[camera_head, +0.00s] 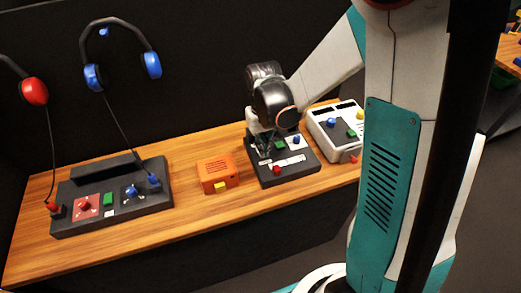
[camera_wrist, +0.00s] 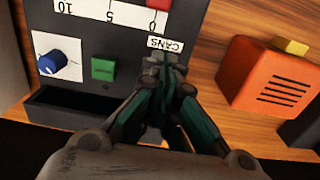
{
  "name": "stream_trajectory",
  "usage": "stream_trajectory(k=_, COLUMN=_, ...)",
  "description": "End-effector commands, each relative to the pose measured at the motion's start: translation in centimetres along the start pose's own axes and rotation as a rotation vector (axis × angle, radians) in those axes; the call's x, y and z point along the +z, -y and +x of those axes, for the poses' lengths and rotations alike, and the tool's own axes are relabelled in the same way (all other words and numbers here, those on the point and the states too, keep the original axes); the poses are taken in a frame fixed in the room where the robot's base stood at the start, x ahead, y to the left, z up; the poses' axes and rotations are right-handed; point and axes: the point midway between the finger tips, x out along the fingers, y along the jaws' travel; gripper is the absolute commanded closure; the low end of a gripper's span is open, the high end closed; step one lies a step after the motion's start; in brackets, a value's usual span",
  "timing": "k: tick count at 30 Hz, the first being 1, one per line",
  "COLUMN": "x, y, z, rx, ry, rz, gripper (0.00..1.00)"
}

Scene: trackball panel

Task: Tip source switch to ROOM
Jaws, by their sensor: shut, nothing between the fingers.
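The dark control panel (camera_head: 300,168) stands on the wooden bench and fills the upper left of the wrist view (camera_wrist: 125,45). A white label reading CANS (camera_wrist: 165,44) lies upside down in the wrist view. My gripper (camera_wrist: 170,65) is shut, with its fingertips at the lower edge of this label; I cannot tell whether they touch anything. In the head view my gripper (camera_head: 264,154) is over the panel's left side. No source switch lever or ROOM label shows clearly; the fingers cover that spot.
On the panel are a blue knob (camera_wrist: 53,63), a green button (camera_wrist: 103,68), a numbered white scale (camera_wrist: 105,12) and a red part (camera_wrist: 158,4). An orange slotted box (camera_head: 218,175) stands left of it, a pale box (camera_head: 335,128) right. A headset console (camera_head: 110,195) is farther left.

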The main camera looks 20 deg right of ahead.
Motion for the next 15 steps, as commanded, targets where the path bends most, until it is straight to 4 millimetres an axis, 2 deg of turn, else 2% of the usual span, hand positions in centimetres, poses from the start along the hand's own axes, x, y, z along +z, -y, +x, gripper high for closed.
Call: stream_trajectory(k=15, x=0.0, y=0.0, z=0.77, rx=0.0, ry=0.0, rz=0.0, gripper=1.0)
